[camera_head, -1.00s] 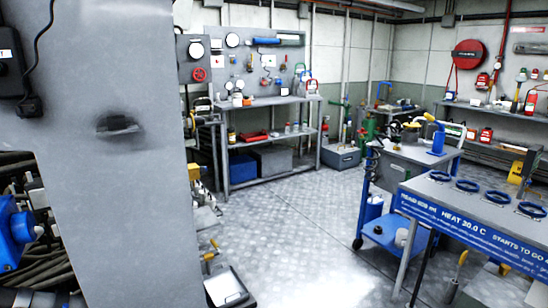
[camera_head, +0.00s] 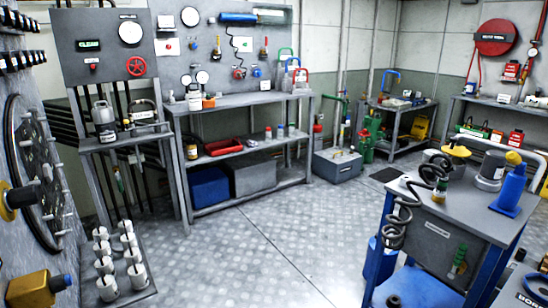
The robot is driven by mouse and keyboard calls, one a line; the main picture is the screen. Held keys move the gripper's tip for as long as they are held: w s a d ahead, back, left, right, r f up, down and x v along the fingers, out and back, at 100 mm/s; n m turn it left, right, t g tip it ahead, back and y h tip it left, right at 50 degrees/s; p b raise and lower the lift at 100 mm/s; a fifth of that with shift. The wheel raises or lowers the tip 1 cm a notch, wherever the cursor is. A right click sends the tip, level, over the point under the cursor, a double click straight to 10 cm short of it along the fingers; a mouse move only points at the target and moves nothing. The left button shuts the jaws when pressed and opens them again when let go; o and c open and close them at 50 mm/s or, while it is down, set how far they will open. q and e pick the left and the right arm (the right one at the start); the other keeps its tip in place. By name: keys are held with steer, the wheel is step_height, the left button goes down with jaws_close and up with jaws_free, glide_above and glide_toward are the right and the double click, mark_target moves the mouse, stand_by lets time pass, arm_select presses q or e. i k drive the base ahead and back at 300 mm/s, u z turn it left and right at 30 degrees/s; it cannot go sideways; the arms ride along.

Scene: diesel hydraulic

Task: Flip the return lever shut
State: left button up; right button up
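I cannot pick out a return lever with certainty in this view. A grey panel (camera_head: 104,47) at the upper left carries a green "CLEAN" sign (camera_head: 88,44), a round white gauge (camera_head: 131,33) and a red handwheel (camera_head: 136,66). Several small valves and handles hang on the wall board (camera_head: 207,47) to its right, too small to tell which is a lever. Neither of my grippers shows.
A grey workbench (camera_head: 262,97) stands at the back left. A blue and grey cart (camera_head: 432,222) with a coiled hose (camera_head: 397,217) stands at the right. White cylinders (camera_head: 108,289) stand at the lower left. The middle floor (camera_head: 270,235) is clear.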

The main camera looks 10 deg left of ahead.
mark_target(119, 181)
steer(key=i, duration=2)
steer(key=u, duration=1)
steer(key=i, duration=2.25)
steer(key=u, duration=2.9)
